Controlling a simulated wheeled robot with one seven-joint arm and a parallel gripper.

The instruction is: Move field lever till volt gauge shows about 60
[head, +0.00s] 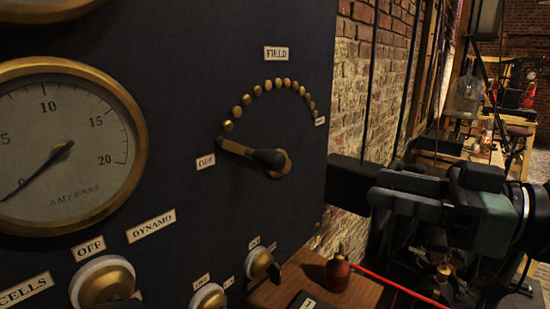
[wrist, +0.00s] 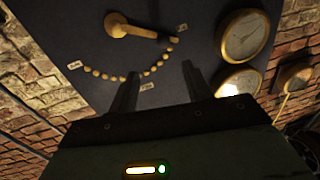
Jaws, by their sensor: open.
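The field lever (head: 235,148) is a brass arm with a dark handle on the black panel, below an arc of brass studs. It lies at the OFF end. In the wrist view the lever (wrist: 135,30) also points to the OFF label. My gripper (head: 345,180) is to the right of the lever, apart from it, beyond the panel's right edge in the picture. In the wrist view my gripper's (wrist: 154,72) fingers are spread and empty, below the stud arc. Two dials (wrist: 242,36) (wrist: 239,82) show there, too small to read. I cannot tell which is the volt gauge.
The ampere gauge (head: 65,145) has its needle near 0. Several knobs (head: 103,283) sit low on the panel. A red bottle-like object (head: 338,271) stands on a wooden surface (head: 310,272) below. A brick wall (head: 365,80) runs beside the panel.

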